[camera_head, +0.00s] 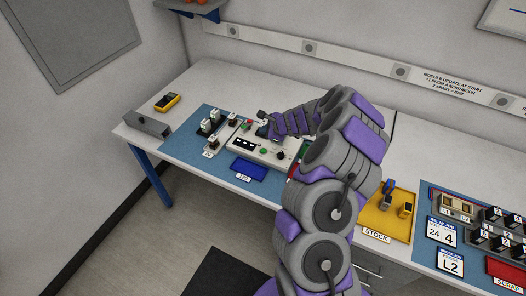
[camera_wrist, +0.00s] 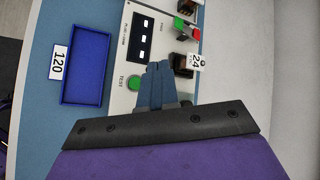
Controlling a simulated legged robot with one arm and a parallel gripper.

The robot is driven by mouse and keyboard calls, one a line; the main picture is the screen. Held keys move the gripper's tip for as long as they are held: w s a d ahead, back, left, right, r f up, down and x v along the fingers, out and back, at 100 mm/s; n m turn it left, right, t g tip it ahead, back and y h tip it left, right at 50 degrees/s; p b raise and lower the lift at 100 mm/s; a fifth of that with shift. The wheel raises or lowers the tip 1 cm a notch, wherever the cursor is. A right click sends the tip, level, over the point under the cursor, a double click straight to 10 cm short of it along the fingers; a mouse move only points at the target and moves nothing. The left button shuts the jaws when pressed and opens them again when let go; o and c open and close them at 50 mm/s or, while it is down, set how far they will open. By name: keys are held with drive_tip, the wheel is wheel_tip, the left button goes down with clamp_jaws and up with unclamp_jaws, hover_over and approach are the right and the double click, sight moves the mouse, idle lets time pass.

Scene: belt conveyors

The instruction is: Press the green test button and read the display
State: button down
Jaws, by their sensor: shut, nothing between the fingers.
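The green test button (camera_wrist: 134,83), labelled TEST, is on the pale front of the test unit (camera_wrist: 117,100) in the wrist view. The dark display (camera_wrist: 139,38) beside it has several small white lit marks, too small to read surely. My gripper (camera_wrist: 159,67) is shut and empty, its blue-grey fingers over the panel just right of the button. I cannot tell whether the fingertips touch the panel; the button appears uncovered. In the head view the test unit (camera_head: 250,155) sits on the blue mat, with the display (camera_head: 243,143) visible and my arm covering its right side.
A blue tray (camera_wrist: 66,66) marked 120 lies left of the unit. A module tagged 24 (camera_wrist: 194,62) and a red-green switch (camera_wrist: 187,29) are near my fingers. A yellow stock tray (camera_head: 370,220) is right of my arm. A yellow meter (camera_head: 167,102) lies at the back left.

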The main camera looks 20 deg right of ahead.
drive_tip(key=b, duration=0.6)
hover_over(265, 152)
wheel_tip(265, 152, down, 7)
drive_tip(key=shift+w+f, duration=0.15)
drive_tip(key=shift+f, duration=0.05)
drive_tip(key=shift+f+b, duration=0.3)
drive_tip(key=shift+f, duration=0.2)
drive_tip(key=shift+f, duration=0.1)
idle(1.0)
drive_tip(key=shift+f, duration=0.25)
drive_tip(key=shift+f+b, duration=0.35)
idle(0.7)
idle(0.3)
drive_tip(key=shift+r+p, duration=0.75)
drive_tip(key=shift+r, duration=0.05)
drive_tip(key=shift+r, duration=0.1)
